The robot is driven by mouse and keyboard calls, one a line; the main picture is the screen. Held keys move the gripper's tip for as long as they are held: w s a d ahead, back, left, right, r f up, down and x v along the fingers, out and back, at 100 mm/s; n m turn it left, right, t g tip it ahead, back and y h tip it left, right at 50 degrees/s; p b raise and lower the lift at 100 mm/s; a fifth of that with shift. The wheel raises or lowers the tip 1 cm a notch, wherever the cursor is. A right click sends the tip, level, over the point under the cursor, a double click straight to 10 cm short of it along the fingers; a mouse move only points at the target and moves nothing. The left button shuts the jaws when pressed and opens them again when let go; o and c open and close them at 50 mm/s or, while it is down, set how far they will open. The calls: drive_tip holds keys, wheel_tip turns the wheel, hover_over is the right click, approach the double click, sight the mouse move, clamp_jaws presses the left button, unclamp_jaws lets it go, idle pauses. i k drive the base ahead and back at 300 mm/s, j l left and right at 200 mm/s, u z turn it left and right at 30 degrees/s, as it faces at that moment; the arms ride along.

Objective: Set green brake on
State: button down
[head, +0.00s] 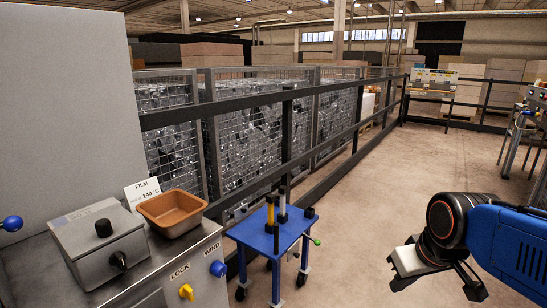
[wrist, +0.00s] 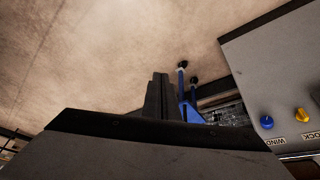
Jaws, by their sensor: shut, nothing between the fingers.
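A blue wheeled cart (head: 272,236) stands just right of the grey machine in the head view. A small lever with a green knob (head: 316,241), apparently the green brake, sticks out from its right side. Its exact setting is too small to tell. My gripper (wrist: 160,78) is shut and empty; its dark fingers are together in the wrist view. In the head view it is at the lower right, clear of the cart and apart from the green knob. The wrist view shows part of the cart's blue frame (wrist: 190,113) upside down; the green knob is not visible there.
The grey machine (head: 150,265) at left carries a brown tray (head: 172,211), a yellow LOCK knob (head: 186,291) and a blue WIND knob (head: 218,268). A dark rail fence (head: 345,137) runs behind the cart, before wire cages. Floor between cart and gripper is clear.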

sight(317, 242)
drive_tip(key=i, duration=0.9)
